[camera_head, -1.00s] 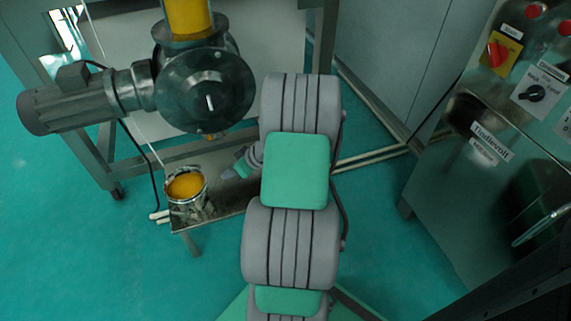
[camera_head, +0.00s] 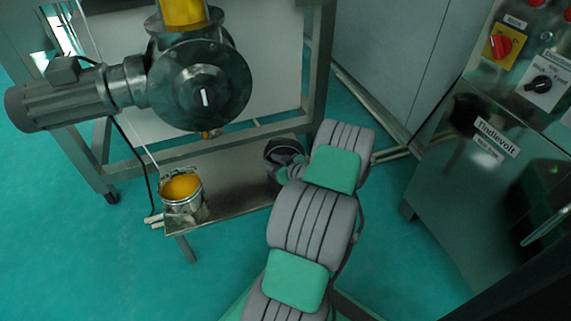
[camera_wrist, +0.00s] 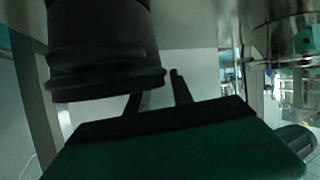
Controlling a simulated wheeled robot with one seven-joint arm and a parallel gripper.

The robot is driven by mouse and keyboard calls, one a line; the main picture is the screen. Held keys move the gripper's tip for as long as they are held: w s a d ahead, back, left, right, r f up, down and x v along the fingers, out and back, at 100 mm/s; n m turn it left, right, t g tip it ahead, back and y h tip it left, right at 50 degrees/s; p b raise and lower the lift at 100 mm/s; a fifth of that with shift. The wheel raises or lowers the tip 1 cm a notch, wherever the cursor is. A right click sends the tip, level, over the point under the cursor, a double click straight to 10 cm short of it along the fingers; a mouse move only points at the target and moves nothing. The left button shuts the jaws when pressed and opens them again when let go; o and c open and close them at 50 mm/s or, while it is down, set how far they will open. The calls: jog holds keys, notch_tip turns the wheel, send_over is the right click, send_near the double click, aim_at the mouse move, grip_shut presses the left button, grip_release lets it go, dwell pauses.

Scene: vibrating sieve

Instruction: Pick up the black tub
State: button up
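The black tub (camera_head: 283,152) stands on the low metal shelf in the head view, partly hidden behind my arm's end. In the wrist view a large dark ribbed shape at upper left looks like the same tub (camera_wrist: 103,45), close to my fingers. My gripper (camera_wrist: 158,86) shows two dark fingers with a gap between them. The left finger's tip meets the tub's rim in the picture. I cannot tell whether it touches. The right finger stands just right of the rim. In the head view my gripper is mostly hidden by my wrist.
A metal can of yellow material (camera_head: 183,195) stands on the same shelf (camera_head: 235,190), left of the tub. A grey motor (camera_head: 60,98) and round valve (camera_head: 200,85) hang above. A steel control cabinet (camera_head: 455,200) stands at right. Floor pipes run behind my arm.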

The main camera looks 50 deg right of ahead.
grip_shut()
jog(key=shift+s, duration=0.1)
dwell(1.2)
